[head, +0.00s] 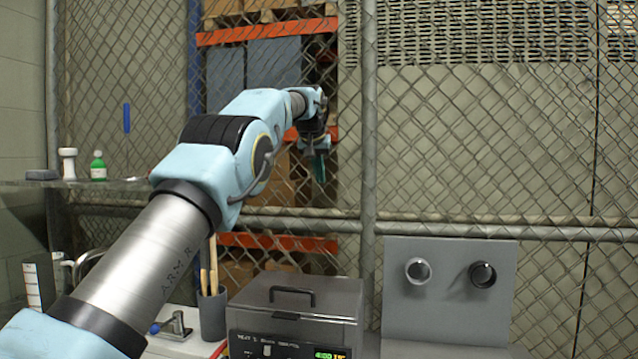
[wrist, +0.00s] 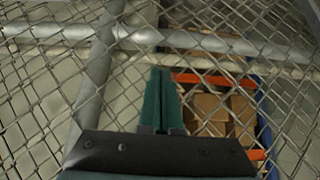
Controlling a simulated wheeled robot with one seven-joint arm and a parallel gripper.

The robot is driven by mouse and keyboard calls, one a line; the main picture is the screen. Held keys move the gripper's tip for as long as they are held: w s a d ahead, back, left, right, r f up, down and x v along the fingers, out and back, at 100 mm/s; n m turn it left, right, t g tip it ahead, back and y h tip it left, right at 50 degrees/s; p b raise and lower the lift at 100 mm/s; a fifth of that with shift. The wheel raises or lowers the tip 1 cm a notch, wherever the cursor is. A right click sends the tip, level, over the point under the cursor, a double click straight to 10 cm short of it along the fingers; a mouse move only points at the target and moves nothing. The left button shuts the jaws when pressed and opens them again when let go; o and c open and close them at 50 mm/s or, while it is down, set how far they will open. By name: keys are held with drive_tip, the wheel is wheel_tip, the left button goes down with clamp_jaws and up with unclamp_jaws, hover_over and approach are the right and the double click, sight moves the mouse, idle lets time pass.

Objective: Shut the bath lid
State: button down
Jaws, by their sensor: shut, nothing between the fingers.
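The bath (head: 292,343) is a grey box with a control panel and a lit green display, at the bottom centre of the head view. Its grey lid (head: 335,297) has a dark handle (head: 292,292) on top and lies flat over the bath; I see no gap along its edge. My gripper (head: 320,168) is well above and behind the bath in the head view, in front of the wire fence. Its green fingers (wrist: 160,95) are together and empty in the wrist view. The bath is not in the wrist view.
A wire fence (head: 480,150) with grey posts stands behind the bench. A grey panel with two round knobs (head: 450,295) is right of the bath. A dark cup with wooden sticks (head: 212,313) and a metal tap-like fitting (head: 176,325) are to its left. A green bottle (head: 98,167) stands on a shelf.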

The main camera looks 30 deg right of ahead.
drive_tip(key=p+x, duration=0.3)
drive_tip(key=x, duration=0.5)
drive_tip(key=shift+w+d+f, duration=0.15)
drive_tip(key=shift+w+f, duration=0.05)
drive_tip(key=shift+f, duration=0.1)
drive_tip(key=shift+s+a+f+b, duration=0.4)
drive_tip(key=shift+s+a+b, duration=0.35)
drive_tip(key=shift+b, duration=0.2)
drive_tip(key=shift+s+a+f, duration=0.15)
drive_tip(key=shift+s+a, duration=0.5)
drive_tip(key=shift+s, duration=0.1)
drive_tip(key=shift+f, duration=0.1)
